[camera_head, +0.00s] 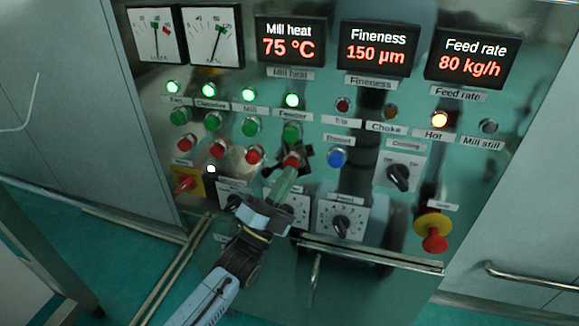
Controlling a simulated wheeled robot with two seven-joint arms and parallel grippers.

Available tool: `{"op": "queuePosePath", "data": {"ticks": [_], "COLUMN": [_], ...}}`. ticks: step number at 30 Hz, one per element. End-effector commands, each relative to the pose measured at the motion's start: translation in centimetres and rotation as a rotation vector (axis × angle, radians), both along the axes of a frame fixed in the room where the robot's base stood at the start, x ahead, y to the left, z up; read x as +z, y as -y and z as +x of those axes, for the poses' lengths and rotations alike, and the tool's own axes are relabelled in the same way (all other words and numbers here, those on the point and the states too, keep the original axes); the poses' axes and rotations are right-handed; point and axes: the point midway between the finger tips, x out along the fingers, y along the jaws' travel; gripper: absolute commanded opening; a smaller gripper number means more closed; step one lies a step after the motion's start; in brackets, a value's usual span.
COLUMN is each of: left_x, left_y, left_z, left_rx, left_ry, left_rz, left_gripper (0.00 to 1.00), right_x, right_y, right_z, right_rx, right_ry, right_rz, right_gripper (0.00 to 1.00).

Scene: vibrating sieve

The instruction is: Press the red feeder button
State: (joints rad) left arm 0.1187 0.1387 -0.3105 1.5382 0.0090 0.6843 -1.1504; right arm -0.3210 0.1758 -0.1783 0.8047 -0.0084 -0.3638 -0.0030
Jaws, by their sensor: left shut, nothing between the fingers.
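The control panel (375,125) fills the middle of the head view. A row of red buttons runs below the green ones. The red button in the Feeder column (291,160) sits under the green feeder button (292,132) and the lit green feeder lamp (292,100). My left gripper (288,172) is shut and empty, its tip at the lower edge of the red feeder button. I cannot tell whether it touches the button. The tip hides part of the button's surroundings. My right gripper is not in view.
Other red buttons (254,154) stand to the left. A blue reset button (337,157) is to the right. Rotary knobs (341,225) lie below, and a red emergency knob (434,238) is at lower right. Displays read 75 °C, 150 µm and 80 kg/h. The amber Hot lamp (439,119) is lit.

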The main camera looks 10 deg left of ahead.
Motion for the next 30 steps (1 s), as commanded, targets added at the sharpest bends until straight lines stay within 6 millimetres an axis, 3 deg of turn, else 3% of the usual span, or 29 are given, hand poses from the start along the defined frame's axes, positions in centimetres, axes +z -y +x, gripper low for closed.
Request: {"op": "queuePosePath", "data": {"ticks": [30], "left_x": [0.11], "left_y": [-0.08], "left_z": [0.71], "left_rx": [0.001], "left_ry": [0.0], "left_rz": [0.0], "left_gripper": [0.0], "right_x": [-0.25], "right_y": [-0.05], "right_z": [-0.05], "right_rx": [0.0], "right_ry": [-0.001], "right_rz": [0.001], "right_gripper": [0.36]}}
